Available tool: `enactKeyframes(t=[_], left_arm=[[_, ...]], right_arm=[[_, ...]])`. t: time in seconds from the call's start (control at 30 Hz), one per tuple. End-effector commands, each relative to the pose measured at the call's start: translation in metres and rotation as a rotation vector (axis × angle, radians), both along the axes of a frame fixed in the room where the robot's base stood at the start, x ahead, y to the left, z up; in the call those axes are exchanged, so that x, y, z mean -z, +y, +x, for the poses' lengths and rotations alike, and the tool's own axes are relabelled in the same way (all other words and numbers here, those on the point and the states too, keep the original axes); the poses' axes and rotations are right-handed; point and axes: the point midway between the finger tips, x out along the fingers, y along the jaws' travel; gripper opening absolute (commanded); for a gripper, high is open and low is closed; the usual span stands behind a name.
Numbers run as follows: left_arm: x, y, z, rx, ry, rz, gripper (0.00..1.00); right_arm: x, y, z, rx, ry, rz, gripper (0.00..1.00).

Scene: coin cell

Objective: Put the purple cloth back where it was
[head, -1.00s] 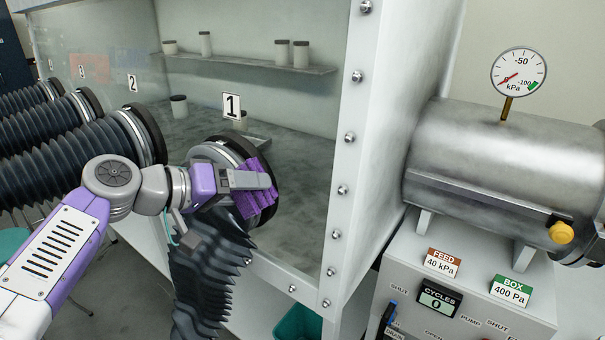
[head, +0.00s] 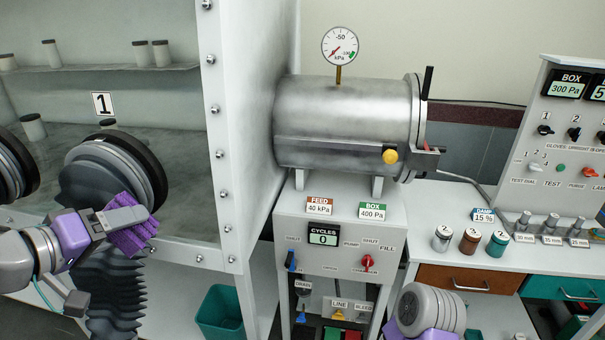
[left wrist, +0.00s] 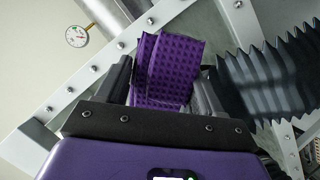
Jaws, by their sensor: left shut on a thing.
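The purple cloth (head: 133,236) is a dimpled, folded piece held at the lower right of the port 1 ring (head: 148,165). My left gripper (head: 128,218) is shut on it. In the left wrist view the cloth (left wrist: 170,62) stands up between the two fingers of my left gripper (left wrist: 165,92). Whether the cloth touches the ring or the window I cannot tell. A purple and grey part of my right arm shows at the bottom of the head view; its gripper fingers do not show.
A dark pleated glove (head: 112,290) hangs below the cloth. The glovebox corner post (head: 213,110) stands to the right, then the steel chamber (head: 345,125) with its gauge (head: 340,46). A green bin (head: 220,315) sits low. Three small jars stand on the white bench (head: 480,190).

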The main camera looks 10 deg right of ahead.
Motion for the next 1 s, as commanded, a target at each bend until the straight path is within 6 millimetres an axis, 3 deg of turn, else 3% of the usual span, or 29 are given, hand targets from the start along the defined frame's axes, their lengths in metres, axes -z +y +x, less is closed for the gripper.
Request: enactKeyframes(t=[0.27, 0.53, 1.0], left_arm=[[0.056, -0.029, 0.015, -0.094, 0.005, 0.002, 0.43], [0.131, -0.069, 0.037, -0.227, 0.009, 0.004, 0.42], [0.176, -0.089, 0.053, -0.325, 0.002, 0.006, 0.43]], right_arm=[[0.0, 0.0, -0.001, -0.001, 0.002, 0.0, 0.57], [0.0, 0.0, -0.001, -0.001, 0.002, 0.0, 0.57], [0.0, 0.0, -0.001, -0.001, 0.002, 0.0, 0.57]])
